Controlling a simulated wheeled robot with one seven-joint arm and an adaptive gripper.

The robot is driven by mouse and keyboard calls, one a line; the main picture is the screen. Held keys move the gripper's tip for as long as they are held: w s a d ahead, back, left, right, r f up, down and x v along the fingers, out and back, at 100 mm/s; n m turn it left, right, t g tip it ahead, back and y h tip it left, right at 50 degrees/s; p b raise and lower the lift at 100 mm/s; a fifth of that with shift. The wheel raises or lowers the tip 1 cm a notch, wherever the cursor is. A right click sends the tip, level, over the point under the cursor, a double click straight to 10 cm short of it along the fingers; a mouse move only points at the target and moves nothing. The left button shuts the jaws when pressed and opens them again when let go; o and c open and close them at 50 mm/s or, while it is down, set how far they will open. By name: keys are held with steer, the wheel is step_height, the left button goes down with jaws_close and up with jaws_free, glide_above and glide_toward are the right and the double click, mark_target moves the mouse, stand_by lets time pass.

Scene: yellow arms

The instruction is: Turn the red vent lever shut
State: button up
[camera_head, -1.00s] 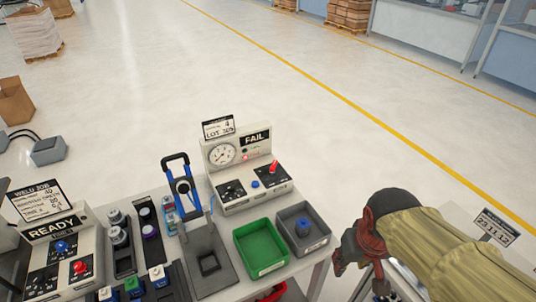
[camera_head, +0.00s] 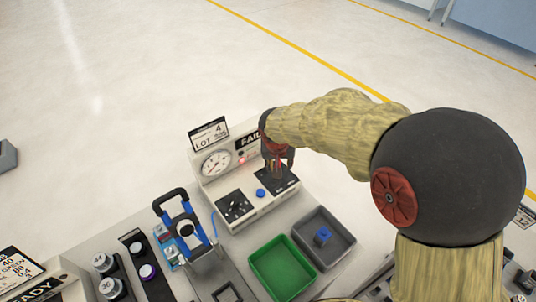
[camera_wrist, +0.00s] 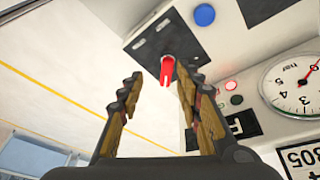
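The red vent lever (camera_wrist: 167,71) stands out from a dark plate on the white test unit (camera_head: 238,212). In the wrist view it shows between the tips of my gripper (camera_wrist: 160,78), whose two fingers are spread apart. No finger visibly touches the lever; I cannot tell how deep it lies between them. In the head view my gripper (camera_head: 278,168) points down over the right end of the unit's panel and hides the lever. The unit bears a round gauge (camera_head: 215,163), a FAIL sign, a lit red lamp and a blue button (camera_head: 261,193), left of my gripper.
A sign card (camera_head: 208,134) stands behind the unit. A green bin (camera_head: 284,268) and a grey bin (camera_head: 343,246) with a blue piece (camera_head: 322,236) lie in front. A blue-handled clamp (camera_head: 181,213) stands left. The floor behind is clear.

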steer(key=shift+m+t, duration=0.3)
steer(key=shift+m, duration=0.5)
steer(key=shift+w+a+f+b, duration=0.1)
steer(key=shift+w+f+b, duration=0.1)
steer(key=shift+w+f, duration=0.75)
steer(key=shift+w+d+f+b, duration=0.1)
steer(key=shift+w+f+b, duration=0.15)
steer(key=shift+w+f, duration=0.65)
steer(key=shift+w+a+f+b, duration=0.1)
steer(key=shift+w+f+b, duration=0.1)
steer(key=shift+w+f, duration=0.75)
steer(key=shift+s+f, duration=0.25)
steer(key=shift+s, duration=0.05)
steer(key=shift+c, duration=0.6)
steer(key=c, duration=0.7)
jaws_close()
